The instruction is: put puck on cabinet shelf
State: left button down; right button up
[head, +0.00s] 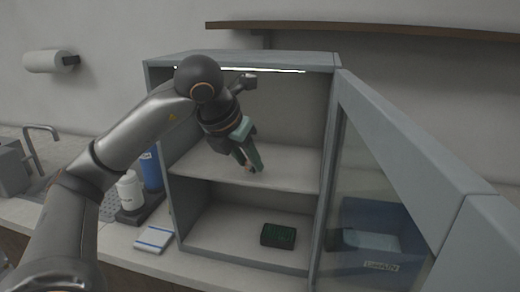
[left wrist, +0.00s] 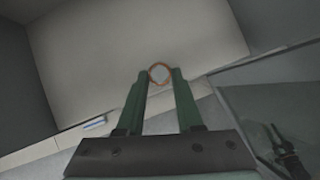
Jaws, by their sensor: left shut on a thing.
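The grey cabinet (head: 240,58) stands on the counter with its glass door (head: 385,190) swung open to the right. Its middle shelf (head: 295,168) is bare apart from my gripper over it. My left gripper (head: 251,168) reaches in from the upper left, its green fingers pointing down at the shelf. In the left wrist view the fingers are shut on the puck (left wrist: 160,73), a small round piece with an orange-brown rim and pale face. The puck is close to the shelf surface (left wrist: 130,45); I cannot tell if it touches.
A dark green box (head: 278,235) sits in the lower compartment. Left of the cabinet are a white bottle (head: 130,190), a blue bottle (head: 151,170) and a blue-white pad (head: 154,239). A wall shelf (head: 370,29) runs above. The middle shelf has free room.

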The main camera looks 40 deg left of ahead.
aim_at(265, 166)
pick_arm(q)
jog(key=shift+w+a+r, duration=0.1)
jog(key=shift+w, duration=0.6)
jog(key=w, duration=0.1)
jog(key=w+p, duration=0.1)
jog(key=shift+w+a, duration=0.3)
jog(key=shift+w, duration=0.05)
jog(key=shift+x, duration=0.9)
jog(key=shift+s, duration=0.25)
jog(key=c, duration=0.6)
grip_release()
jog(key=shift+o, duration=0.2)
